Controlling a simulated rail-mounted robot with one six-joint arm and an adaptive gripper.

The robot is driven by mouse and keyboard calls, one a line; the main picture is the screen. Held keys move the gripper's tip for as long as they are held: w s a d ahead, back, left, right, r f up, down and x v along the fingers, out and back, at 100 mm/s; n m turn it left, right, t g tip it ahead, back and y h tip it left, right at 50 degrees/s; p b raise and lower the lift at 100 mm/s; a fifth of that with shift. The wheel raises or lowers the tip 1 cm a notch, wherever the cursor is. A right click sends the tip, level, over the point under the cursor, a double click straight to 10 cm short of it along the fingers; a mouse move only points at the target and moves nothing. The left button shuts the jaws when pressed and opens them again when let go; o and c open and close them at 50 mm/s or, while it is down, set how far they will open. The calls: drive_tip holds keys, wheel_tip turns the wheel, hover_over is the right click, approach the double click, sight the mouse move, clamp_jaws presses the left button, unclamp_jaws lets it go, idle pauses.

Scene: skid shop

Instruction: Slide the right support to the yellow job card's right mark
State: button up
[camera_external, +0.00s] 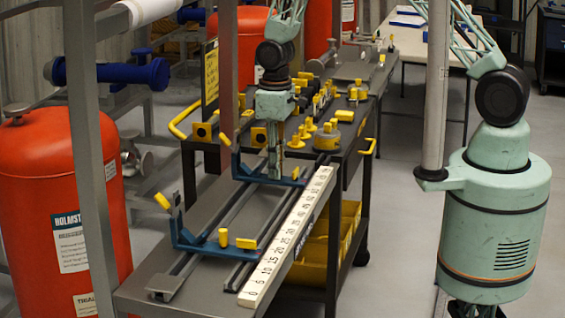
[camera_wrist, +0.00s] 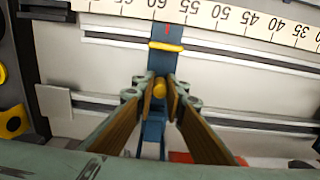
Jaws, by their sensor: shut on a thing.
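Two blue supports straddle the metal rails of a grey bench. The far support (camera_external: 252,178) is under my gripper (camera_external: 272,172); the near support (camera_external: 192,243) stands apart, closer to the camera. In the wrist view my gripper (camera_wrist: 160,88) is shut on the yellow knob (camera_wrist: 159,91) of the blue support (camera_wrist: 155,130). That support's red line (camera_wrist: 167,30) lies at the ruler, just on the 55 side of the 60. The white ruler (camera_external: 290,240) runs along the bench edge, with 0 at the near end. The yellow job card (camera_external: 211,72) is partly hidden and unreadable.
A dark cart (camera_external: 345,150) holding several yellow-topped parts stands beyond the bench, with yellow bins (camera_external: 345,235) below. A grey upright post (camera_external: 97,150) and a red tank (camera_external: 55,190) are on the left. The rails are clear between the supports.

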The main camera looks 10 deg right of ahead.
drive_tip(key=shift+s, duration=0.2)
drive_tip(key=shift+s+a+b, duration=0.2)
drive_tip(key=shift+s+a, duration=0.15)
drive_tip(key=shift+s, duration=0.35)
drive_tip(key=shift+s+a+b, duration=0.15)
drive_tip(key=shift+s+a, duration=0.2)
drive_tip(key=shift+s, duration=0.3)
drive_tip(key=shift+s+a, duration=0.1)
drive_tip(key=shift+s, duration=0.15)
drive_tip(key=shift+s+a+b, duration=0.15)
drive_tip(key=shift+s+a, duration=0.15)
drive_tip(key=shift+s, duration=0.35)
drive_tip(key=shift+s+a+b, duration=0.15)
drive_tip(key=shift+s+a, duration=0.1)
drive_tip(key=shift+s, duration=0.35)
drive_tip(key=shift+s+a, duration=0.2)
drive_tip(key=shift+s, duration=0.2)
idle(0.4)
drive_tip(key=shift+s+a, duration=0.25)
drive_tip(key=shift+s, duration=0.35)
drive_tip(key=shift+s+a, duration=0.25)
drive_tip(key=shift+s, duration=0.3)
drive_tip(key=shift+s+a+b, duration=0.2)
drive_tip(key=shift+s+b, duration=0.1)
drive_tip(key=shift+s, duration=0.05)
